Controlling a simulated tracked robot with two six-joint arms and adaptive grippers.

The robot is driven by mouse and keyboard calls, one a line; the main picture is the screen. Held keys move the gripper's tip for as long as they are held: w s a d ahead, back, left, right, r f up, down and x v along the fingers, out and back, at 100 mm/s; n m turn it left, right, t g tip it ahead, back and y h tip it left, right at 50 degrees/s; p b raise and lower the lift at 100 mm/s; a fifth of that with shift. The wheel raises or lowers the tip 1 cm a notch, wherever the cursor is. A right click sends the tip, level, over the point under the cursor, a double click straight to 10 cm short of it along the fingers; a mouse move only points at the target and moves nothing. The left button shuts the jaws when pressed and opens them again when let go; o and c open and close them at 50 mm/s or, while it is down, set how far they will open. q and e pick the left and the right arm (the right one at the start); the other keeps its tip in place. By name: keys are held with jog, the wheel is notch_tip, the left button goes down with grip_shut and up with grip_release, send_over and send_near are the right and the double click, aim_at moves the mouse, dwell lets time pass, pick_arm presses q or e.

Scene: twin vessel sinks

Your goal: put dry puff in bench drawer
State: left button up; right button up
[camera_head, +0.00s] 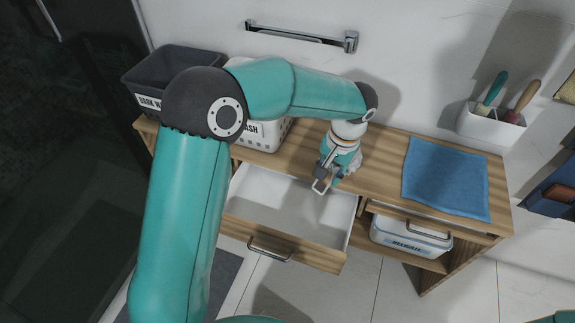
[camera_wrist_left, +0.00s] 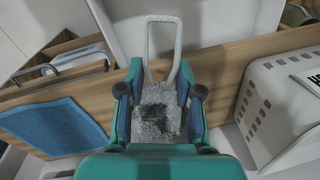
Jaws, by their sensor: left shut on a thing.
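My left gripper (camera_head: 331,176) is over the wooden bench, at the back right corner of the open drawer (camera_head: 285,205). It is shut on the puff (camera_wrist_left: 158,112), a grey fuzzy block with a dark patch and a pale loop. The fingers press its two sides in the left wrist view. The loop (camera_head: 321,187) points over the drawer in the head view. The drawer is pulled out, with a wooden front, a dark handle and a pale inside that looks empty where visible. My right gripper is not in view.
A blue cloth (camera_head: 446,178) lies on the bench (camera_head: 385,150) to the right. A white basket (camera_head: 262,135) and a dark bin (camera_head: 170,72) stand on the left. A lidded box (camera_head: 410,237) sits on the shelf below. A holder with two handled tools (camera_head: 490,127) is at the back right.

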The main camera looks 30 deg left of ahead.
pick_arm(q)
jog(key=shift+s+a+r, duration=0.1)
jog(key=shift+a, duration=0.15)
jog(key=s+a+f+n+b, duration=0.1)
jog(key=s+a+f, duration=0.1)
jog(key=a, duration=0.3)
jog(key=s+a+f+n+b, duration=0.1)
jog(key=s+a+f+b, duration=0.15)
jog(key=a, duration=0.35)
jog(key=shift+s+f+b, duration=0.2)
jog(key=shift+f+b, duration=1.5)
jog(key=shift+f, duration=0.75)
jog(key=o, duration=1.1)
jog(key=shift+c, duration=0.2)
jog(key=shift+r, duration=0.1)
